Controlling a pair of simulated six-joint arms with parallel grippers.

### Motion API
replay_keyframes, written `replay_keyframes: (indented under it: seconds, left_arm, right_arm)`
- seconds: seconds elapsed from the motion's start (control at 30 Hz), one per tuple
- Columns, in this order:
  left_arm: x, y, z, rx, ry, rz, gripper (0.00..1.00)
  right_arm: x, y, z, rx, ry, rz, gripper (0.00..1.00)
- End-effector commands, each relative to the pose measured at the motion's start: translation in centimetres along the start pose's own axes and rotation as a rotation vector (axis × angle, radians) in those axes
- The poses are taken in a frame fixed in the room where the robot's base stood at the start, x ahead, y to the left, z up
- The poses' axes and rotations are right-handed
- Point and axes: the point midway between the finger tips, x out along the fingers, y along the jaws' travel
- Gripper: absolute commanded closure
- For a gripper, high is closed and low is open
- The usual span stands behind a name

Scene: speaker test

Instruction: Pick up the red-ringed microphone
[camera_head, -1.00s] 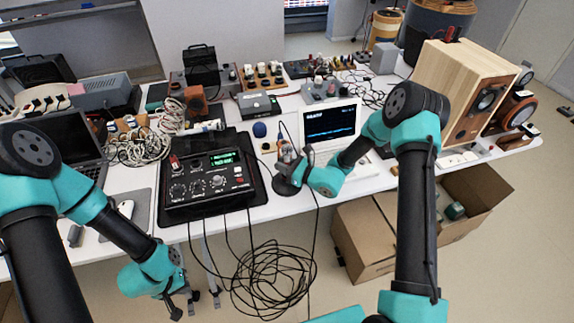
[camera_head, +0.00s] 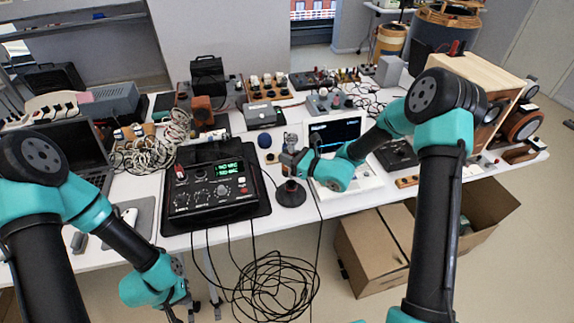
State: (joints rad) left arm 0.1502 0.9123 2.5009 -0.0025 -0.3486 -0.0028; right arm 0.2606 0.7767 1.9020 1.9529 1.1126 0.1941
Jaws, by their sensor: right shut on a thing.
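My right gripper (camera_head: 288,160) is shut on a small microphone, whose greyish top (camera_head: 291,139) shows above the fingers. The rest of it is hidden by the gripper, and I cannot make out a red ring. The microphone is held above a round black stand base (camera_head: 290,194) near the table's front edge. My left gripper (camera_head: 178,315) hangs in front of the table at the bottom edge, partly cut off, so its fingers cannot be read.
A black mixer box (camera_head: 208,192) with green displays stands left of the stand base. Cables (camera_head: 275,285) lie coiled on the floor. An open cardboard box (camera_head: 375,255) stands right.

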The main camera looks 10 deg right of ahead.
Motion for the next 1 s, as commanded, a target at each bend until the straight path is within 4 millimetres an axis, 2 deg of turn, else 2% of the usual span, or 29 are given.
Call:
replay_keyframes:
  seconds: [0.13, 0.7, 0.87, 1.0]
  left_arm:
    - [0.0, 0.0, 0.0, 0.0, 0.0, 0.0, 1.0]
    - [0.0, 0.0, 0.0, 0.0, 0.0, 0.0, 1.0]
    - [0.0, 0.0, 0.0, 0.0, 0.0, 0.0, 1.0]
    - [0.0, 0.0, 0.0, 0.0, 0.0, 0.0, 1.0]
  right_arm:
    - [0.0, 0.0, 0.8, -0.001, 0.0, 0.0, 1.0]
    - [0.1, 0.2, 0.8, 0.0, 0.0, -0.004, 1.0]
    - [1.1, 1.5, 1.4, 0.002, 0.0, -0.034, 1.0]
    - [2.5, 3.5, 2.1, 0.003, 0.001, -0.1, 1.0]
